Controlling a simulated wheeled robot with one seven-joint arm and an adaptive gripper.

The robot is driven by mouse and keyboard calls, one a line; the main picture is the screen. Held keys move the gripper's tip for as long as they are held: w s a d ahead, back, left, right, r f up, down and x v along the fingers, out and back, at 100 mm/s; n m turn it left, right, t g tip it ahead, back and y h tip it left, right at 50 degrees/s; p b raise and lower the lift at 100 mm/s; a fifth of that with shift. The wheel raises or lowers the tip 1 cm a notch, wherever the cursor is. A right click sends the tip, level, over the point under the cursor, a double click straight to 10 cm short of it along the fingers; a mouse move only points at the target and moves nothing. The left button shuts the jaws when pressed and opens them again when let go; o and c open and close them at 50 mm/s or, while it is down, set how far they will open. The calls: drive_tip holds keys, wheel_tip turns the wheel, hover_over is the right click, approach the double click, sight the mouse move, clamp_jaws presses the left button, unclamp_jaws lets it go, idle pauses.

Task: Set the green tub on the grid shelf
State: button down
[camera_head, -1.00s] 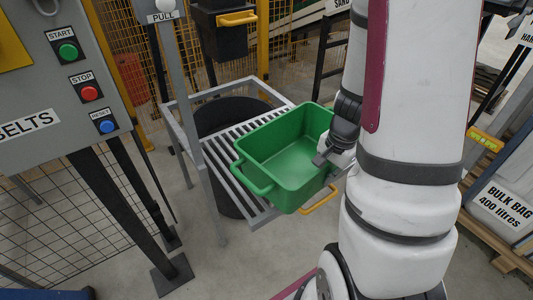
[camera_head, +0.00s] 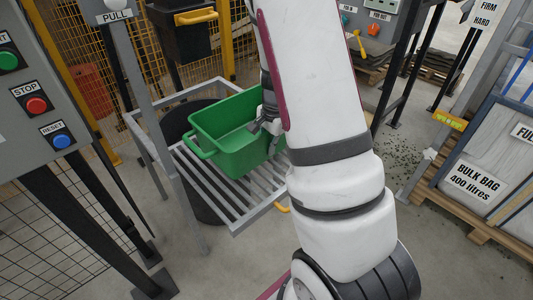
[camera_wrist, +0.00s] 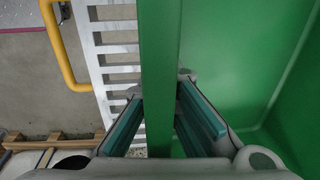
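The green tub (camera_head: 232,150) is an open box with a handle loop on its left end. It is upright over the back part of the grid shelf (camera_head: 222,200), a grey frame with metal slats. Bare slats show in front and to the right of the tub; I cannot tell whether its base touches them. My gripper (camera_head: 268,122) is at the tub's right side, partly hidden by my arm. In the wrist view my gripper (camera_wrist: 160,105) has one finger on each side of the tub's wall (camera_wrist: 158,60), shut on it. Slats show beside it.
A black round bin (camera_head: 203,205) stands under the shelf. A control panel (camera_head: 35,125) on black legs is at the left. A black box with a yellow handle (camera_head: 194,17) hangs behind the shelf. A bulk bag (camera_head: 475,182) on a pallet stands at the right.

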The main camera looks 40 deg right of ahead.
drive_tip(key=shift+w, duration=0.75)
drive_tip(key=shift+f, duration=0.2)
drive_tip(key=shift+f+b, duration=0.75)
drive_tip(key=shift+f, duration=0.8)
drive_tip(key=shift+f, duration=0.15)
drive_tip(key=c, duration=1.8)
unclamp_jaws()
